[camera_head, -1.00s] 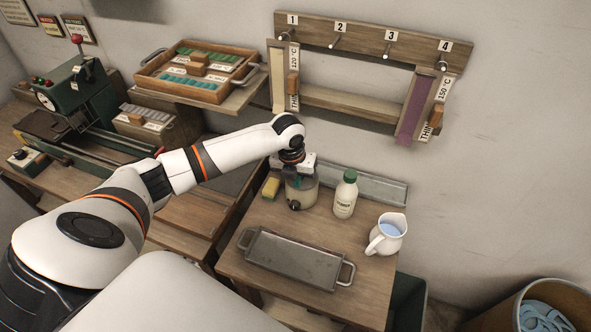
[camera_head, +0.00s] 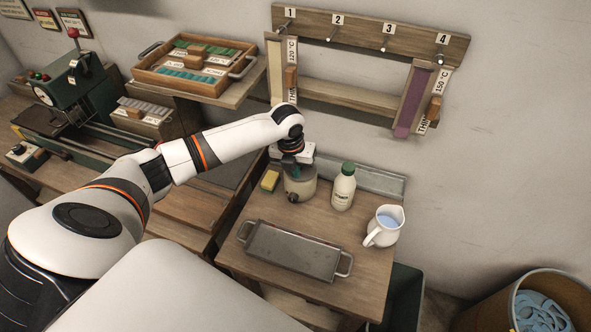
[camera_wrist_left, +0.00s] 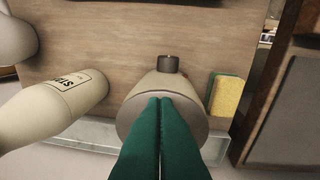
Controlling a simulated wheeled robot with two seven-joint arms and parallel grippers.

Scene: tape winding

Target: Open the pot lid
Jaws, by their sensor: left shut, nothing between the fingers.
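A small round beige-grey pot (camera_head: 301,189) with a dark knob on its front side stands at the back of the right-hand table. In the left wrist view the pot (camera_wrist_left: 135,108) shows from above, its dark knob (camera_wrist_left: 167,64) pointing away from the fingers. Its round top is partly hidden by my fingers, and I cannot make out a separate lid or handle. My left gripper (camera_head: 292,174) is over the pot. Its green fingers (camera_wrist_left: 160,100) are pressed together with nothing between them; I cannot tell whether they touch the pot. My right gripper is not in view.
A white bottle (camera_head: 343,189) with a green cap stands right of the pot, and a yellow-green sponge (camera_head: 270,181) lies left of it. A pitcher (camera_head: 384,229) and a metal tray (camera_head: 291,264) sit nearer. A wooden rack (camera_head: 372,35) hangs on the wall behind.

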